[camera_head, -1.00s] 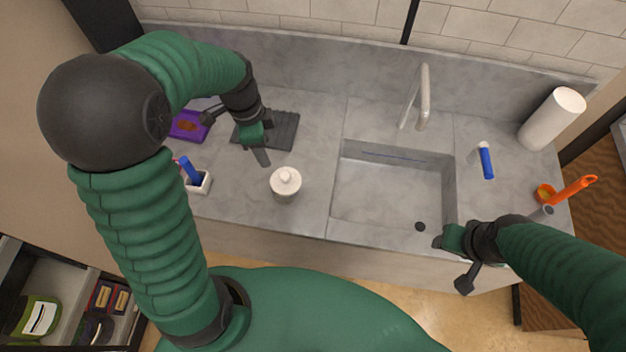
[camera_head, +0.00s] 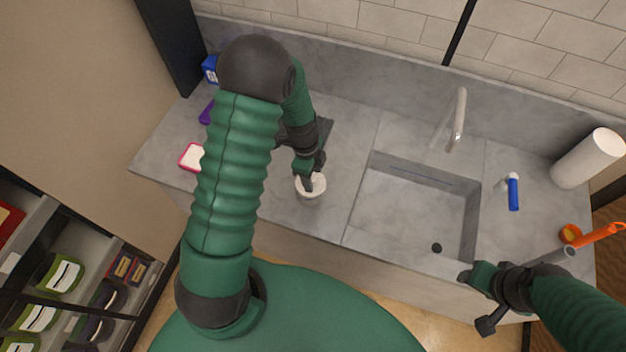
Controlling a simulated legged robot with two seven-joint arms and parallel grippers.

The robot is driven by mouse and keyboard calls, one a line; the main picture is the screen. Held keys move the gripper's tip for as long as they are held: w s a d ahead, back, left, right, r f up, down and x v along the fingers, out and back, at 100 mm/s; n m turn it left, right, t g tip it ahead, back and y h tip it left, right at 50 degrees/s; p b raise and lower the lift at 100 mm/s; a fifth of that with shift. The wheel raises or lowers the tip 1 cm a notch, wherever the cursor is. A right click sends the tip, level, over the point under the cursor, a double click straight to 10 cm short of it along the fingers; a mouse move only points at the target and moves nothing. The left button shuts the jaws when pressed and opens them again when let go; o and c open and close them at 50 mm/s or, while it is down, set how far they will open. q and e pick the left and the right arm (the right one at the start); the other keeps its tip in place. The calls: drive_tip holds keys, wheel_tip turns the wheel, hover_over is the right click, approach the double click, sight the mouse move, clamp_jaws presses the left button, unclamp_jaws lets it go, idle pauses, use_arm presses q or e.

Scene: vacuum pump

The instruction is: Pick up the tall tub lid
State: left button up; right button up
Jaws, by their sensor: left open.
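The tall tub (camera_head: 310,197) is a white round container on the counter, left of the sink. Its white lid (camera_head: 319,183) shows only in part, because my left gripper covers the knob area. My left gripper (camera_head: 307,184) is open and points down at the lid from above. I cannot tell whether its fingers touch the lid or stand around the knob. My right gripper (camera_head: 468,280) is over the sink's front right corner, away from the tub. I cannot tell its jaw state.
The sink (camera_head: 410,215) with its faucet (camera_head: 458,120) lies right of the tub. A dark ridged mat (camera_head: 325,132) is behind my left gripper. A blue-and-white item (camera_head: 513,192), a paper roll (camera_head: 590,158) and an orange-handled utensil (camera_head: 600,234) are at right.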

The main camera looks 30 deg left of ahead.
use_arm(q)
drive_tip(key=shift+w+f, duration=0.15)
drive_tip(key=shift+f, duration=0.8)
drive_tip(key=shift+a+f, duration=0.1)
drive_tip(key=shift+a, duration=0.45)
drive_tip(key=c, duration=0.5)
drive_tip(key=shift+d, duration=0.35)
clamp_jaws()
drive_tip(key=shift+a, duration=0.1)
